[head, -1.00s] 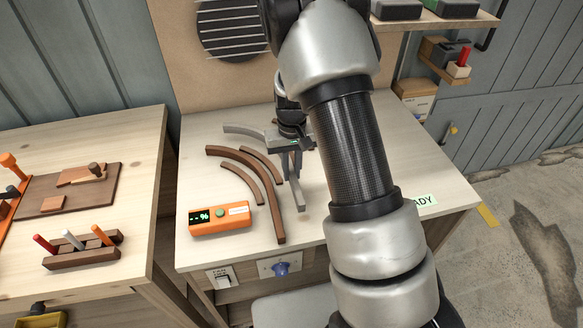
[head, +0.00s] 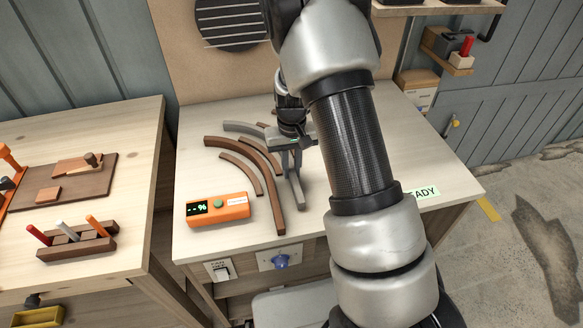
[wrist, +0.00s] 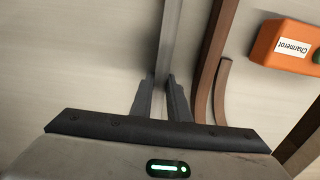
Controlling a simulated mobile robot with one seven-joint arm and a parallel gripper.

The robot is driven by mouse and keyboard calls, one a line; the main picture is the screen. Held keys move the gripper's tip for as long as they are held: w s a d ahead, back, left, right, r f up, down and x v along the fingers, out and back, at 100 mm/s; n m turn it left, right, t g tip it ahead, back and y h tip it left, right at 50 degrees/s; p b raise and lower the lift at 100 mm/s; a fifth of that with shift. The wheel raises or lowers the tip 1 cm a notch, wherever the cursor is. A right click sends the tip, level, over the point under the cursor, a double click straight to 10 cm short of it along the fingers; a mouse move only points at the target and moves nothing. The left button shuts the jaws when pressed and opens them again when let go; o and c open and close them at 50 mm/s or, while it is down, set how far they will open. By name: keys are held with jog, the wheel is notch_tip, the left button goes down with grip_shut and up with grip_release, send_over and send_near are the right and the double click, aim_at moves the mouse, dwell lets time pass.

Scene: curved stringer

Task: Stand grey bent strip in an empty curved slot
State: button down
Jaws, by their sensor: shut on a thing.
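The grey bent strip (head: 298,194) is on the pale workbench, its near end towards the front edge. A grey far end (head: 240,127) shows behind the brown strips, and its middle is hidden by my gripper and arm. My gripper (head: 291,165) points down and is shut on the grey strip. In the wrist view my gripper (wrist: 158,82) has its fingers against the grey strip (wrist: 171,35), which runs away from them. I cannot tell whether the strip touches the bench. I cannot make out an empty curved slot in either view.
An orange meter (head: 218,208) sits at the bench's front left. A second table (head: 130,190) stands left, beyond a gap.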

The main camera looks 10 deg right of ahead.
jog(key=c, duration=1.6)
grip_release()
jog(key=s+r+t+p, duration=0.1)
jog(key=s+r+p, duration=0.15)
jog(key=r, duration=1.15)
jog(key=s+r+p, duration=0.2)
jog(key=r+p, duration=0.1)
jog(key=r, duration=1.1)
jog(key=s+r+t+p, duration=0.1)
jog(key=s+r+p, duration=0.1)
jog(key=s+r, duration=0.2)
jog(key=s+r+t+p, duration=0.2)
jog(key=s+r, duration=0.3)
jog(key=s, duration=0.4)
jog(key=s+r+t+p, duration=0.1)
jog(key=s+r+p, duration=0.1)
jog(key=s+r, duration=0.2)
jog(key=shift+s+r+t, duration=0.15)
jog(key=shift+s, duration=0.5)
jog(key=shift+s+r+t, duration=0.1)
jog(key=shift+s+t, duration=0.05)
jog(key=shift+s, duration=0.45)
